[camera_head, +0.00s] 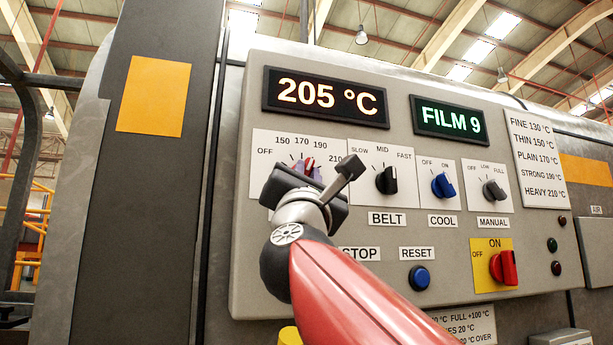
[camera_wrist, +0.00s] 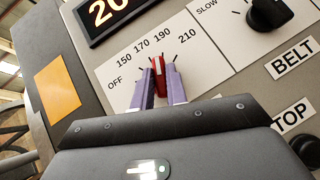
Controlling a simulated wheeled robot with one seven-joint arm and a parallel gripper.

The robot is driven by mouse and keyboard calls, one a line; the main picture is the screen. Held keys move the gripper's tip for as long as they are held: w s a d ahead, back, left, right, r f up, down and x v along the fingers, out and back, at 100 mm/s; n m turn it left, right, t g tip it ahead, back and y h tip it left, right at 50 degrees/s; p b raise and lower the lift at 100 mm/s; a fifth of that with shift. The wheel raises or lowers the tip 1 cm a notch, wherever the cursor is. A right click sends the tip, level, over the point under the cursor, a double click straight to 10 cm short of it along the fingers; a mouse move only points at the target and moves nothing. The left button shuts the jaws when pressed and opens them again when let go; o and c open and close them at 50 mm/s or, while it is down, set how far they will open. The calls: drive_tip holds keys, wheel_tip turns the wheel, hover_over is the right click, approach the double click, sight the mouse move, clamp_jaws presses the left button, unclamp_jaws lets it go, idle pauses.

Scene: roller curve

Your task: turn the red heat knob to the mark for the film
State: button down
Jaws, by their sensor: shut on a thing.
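The red heat knob (camera_wrist: 158,76) sits on a white dial plate (camera_wrist: 205,72) marked OFF, 150, 170, 190 and 210. My gripper (camera_wrist: 159,82) has its two purple fingers on either side of the knob, shut on it. The knob's upper end points roughly toward the 190 label; its exact mark is hard to tell. In the head view, my gripper covers most of the knob, and only a bit of red shows. The orange display (camera_head: 326,97) reads 205 °C. The green display (camera_head: 450,117) reads FILM 9. A list (camera_head: 538,157) gives FINE 130 to HEAVY 210.
To the right are the black belt knob (camera_head: 387,180), blue cool knob (camera_head: 443,185), black manual knob (camera_head: 493,190) and red ON/OFF switch (camera_head: 504,267). A blue reset button (camera_head: 419,278) lies below. My arm covers the area around the STOP label (camera_head: 361,254).

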drive_tip(key=shift+f+b, duration=0.1)
drive_tip(key=shift+b, duration=0.2)
drive_tip(key=n+g+y+b, duration=0.1)
drive_tip(key=n+y+b, duration=0.1)
drive_tip(key=n+y, duration=0.3)
drive_tip(key=n+g+y+b, duration=0.2)
drive_tip(key=n+y+b, duration=0.1)
drive_tip(key=n+y, duration=0.3)
drive_tip(key=d+n+g+y+b, duration=0.1)
drive_tip(key=n+y+b, duration=0.2)
drive_tip(key=n+y, duration=0.3)
drive_tip(key=shift+w+n+g, duration=0.2)
drive_tip(key=shift+n+g, duration=0.1)
drive_tip(key=shift+n, duration=0.8)
drive_tip(key=shift+n+g+y+p, duration=0.5)
drive_tip(key=shift+n+g+y, duration=0.45)
drive_tip(key=shift+n, duration=0.65)
drive_tip(key=shift+a+n+g, duration=0.1)
drive_tip(key=shift+n+g, duration=0.3)
drive_tip(key=shift+g, duration=0.05)
drive_tip(key=c, duration=1.4)
unclamp_jaws()
drive_tip(key=shift+c, duration=0.2)
drive_tip(key=shift+o, duration=0.2)
drive_tip(key=shift+s, duration=0.1)
